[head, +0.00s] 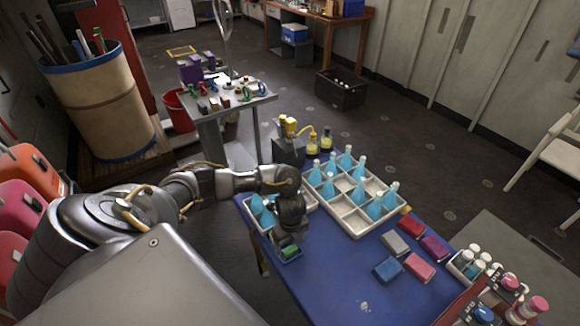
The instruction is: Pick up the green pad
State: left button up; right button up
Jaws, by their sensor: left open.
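The green pad (290,252) shows at the left side of the blue table (340,270), directly below my left gripper. It seems to lie in a small blue-edged holder at the near corner of a white tray. My left gripper (290,238) points down just over the pad and is open. Its dark body hides the pad's far side, and I cannot tell whether the fingers touch it. My right gripper does not show.
A white divided tray (345,222) with several blue flasks stands right of my gripper. Grey (395,243), red (411,227), purple (435,247), pink (419,267) and blue (387,270) pads lie farther right. A rack of capped bottles (480,262) stands near the right edge.

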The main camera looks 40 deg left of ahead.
aim_at(290, 249)
pick_arm(q)
notch_tip(290, 249, down, 4)
jog(key=shift+r, duration=0.25)
jog(key=shift+c, duration=0.9)
jog(key=c, duration=0.9)
jog(key=shift+c, duration=0.2)
